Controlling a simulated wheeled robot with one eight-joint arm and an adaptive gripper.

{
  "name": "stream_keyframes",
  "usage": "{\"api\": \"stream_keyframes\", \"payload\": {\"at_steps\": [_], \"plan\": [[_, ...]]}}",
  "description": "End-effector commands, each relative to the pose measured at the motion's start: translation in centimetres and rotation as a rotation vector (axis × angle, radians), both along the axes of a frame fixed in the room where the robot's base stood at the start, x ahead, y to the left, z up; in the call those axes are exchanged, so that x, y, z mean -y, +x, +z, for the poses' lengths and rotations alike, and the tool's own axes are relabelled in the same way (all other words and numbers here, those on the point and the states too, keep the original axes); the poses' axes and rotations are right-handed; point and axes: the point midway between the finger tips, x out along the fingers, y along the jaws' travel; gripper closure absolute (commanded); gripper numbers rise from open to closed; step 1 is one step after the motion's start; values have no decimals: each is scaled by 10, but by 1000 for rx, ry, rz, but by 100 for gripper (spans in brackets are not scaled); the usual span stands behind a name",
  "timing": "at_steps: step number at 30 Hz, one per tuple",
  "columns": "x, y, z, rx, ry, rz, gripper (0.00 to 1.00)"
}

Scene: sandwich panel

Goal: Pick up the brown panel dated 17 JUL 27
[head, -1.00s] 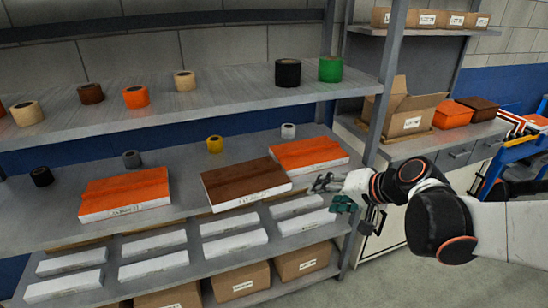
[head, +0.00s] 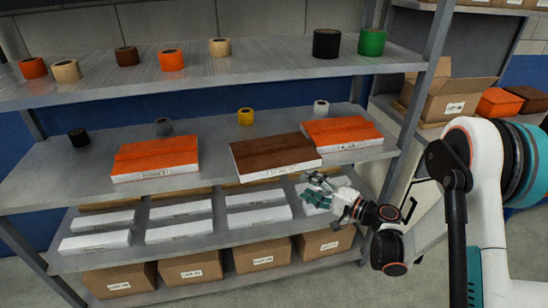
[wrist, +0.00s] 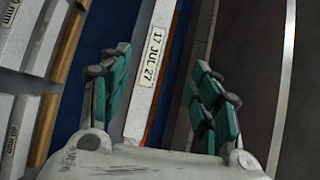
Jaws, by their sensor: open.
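A brown panel (head: 275,152) with a white front edge lies on the middle shelf between two orange panels. Its label is too small to read in the head view. My gripper (head: 312,188) is in front of and below the shelf edge, near the brown panel's right end. In the wrist view, a white edge labelled 17 JUL 27 (wrist: 153,57) shows beyond and between my open, empty fingers (wrist: 160,95). A thin orange strip runs beside that edge.
Orange panels lie left (head: 155,158) and right (head: 342,133) of the brown one. Several tape rolls stand behind and above. White boxes (head: 253,215) fill the shelf below, with cardboard boxes (head: 263,252) at the bottom. A shelf post (head: 413,115) stands to the right.

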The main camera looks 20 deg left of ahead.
Motion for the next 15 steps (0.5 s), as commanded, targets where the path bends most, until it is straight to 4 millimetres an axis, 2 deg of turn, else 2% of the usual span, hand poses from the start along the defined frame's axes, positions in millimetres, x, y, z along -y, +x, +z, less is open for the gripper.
{"api": "stream_keyframes", "payload": {"at_steps": [2, 8, 15], "plan": [[-2, -1, -10, -5, 28, 5, 43], [-11, 0, -16, -8, 54, 10, 43], [-52, 14, -17, -8, 53, 12, 43]]}}
